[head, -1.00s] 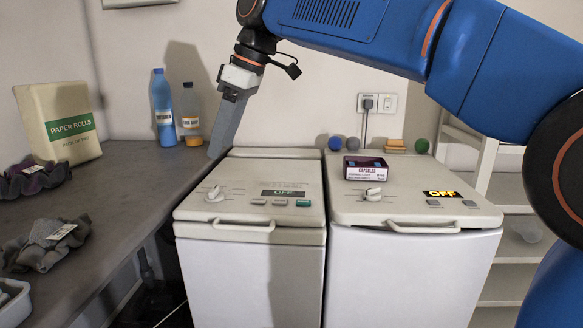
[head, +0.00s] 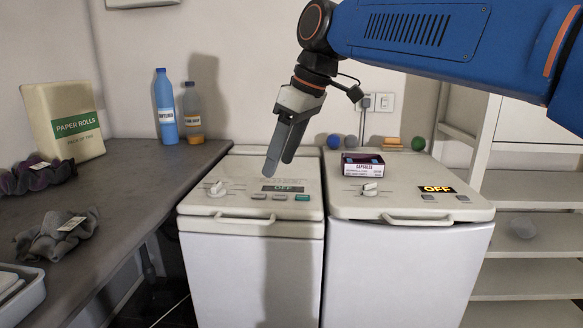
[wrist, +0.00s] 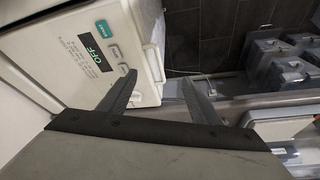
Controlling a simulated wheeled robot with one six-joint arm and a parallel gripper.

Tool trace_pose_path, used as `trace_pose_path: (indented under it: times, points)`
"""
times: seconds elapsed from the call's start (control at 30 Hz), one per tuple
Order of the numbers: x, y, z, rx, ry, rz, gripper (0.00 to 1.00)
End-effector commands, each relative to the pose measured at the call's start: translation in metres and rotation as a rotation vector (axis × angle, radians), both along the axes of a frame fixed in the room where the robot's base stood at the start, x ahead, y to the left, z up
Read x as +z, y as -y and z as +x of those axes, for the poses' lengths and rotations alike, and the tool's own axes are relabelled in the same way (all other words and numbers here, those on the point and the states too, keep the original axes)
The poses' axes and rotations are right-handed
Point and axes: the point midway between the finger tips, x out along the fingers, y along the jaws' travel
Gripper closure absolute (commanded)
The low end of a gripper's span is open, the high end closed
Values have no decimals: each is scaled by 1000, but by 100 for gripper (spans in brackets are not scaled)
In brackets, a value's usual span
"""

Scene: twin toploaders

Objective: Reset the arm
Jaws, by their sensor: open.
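My gripper (head: 277,165) hangs from my blue arm above the left toploader (head: 250,252), its fingers pointing down over the control panel. The wrist view shows its two fingers (wrist: 158,92) spread apart with nothing between them. The left machine's lid is shut, and its display (head: 283,188) reads OFF. In the wrist view the left machine's panel (wrist: 85,55) lies beyond the fingers.
A capsules box (head: 363,164) sits on the right machine, with small balls (head: 334,141) behind it. The counter (head: 130,190) at left holds paper rolls (head: 65,122), a blue bottle (head: 165,108), an orange-filled bottle (head: 193,115), dark cloths (head: 57,236) and a white basin (head: 20,290). Shelves (head: 535,190) stand at right.

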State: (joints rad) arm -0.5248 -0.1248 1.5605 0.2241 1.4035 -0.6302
Motion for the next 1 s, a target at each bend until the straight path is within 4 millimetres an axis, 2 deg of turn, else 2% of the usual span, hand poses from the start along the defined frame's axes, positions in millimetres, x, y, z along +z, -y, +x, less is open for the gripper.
trace_pose_path:
  times: [0.03, 0.2, 0.37, 0.5, 0.67, 0.8, 1.0]
  points:
    - [-7, 20, -5, -50, 0, -2, 42]
    - [-41, 87, -25, -249, -1, -6, 42]
    - [-79, 145, -51, -436, 1, -7, 42]
    - [-118, 191, -79, -595, 5, -7, 42]
    - [-165, 236, -116, -772, 12, -3, 42]
    - [-211, 270, -151, -923, 20, 3, 42]
    - [-265, 300, -190, -1083, 32, 12, 42]
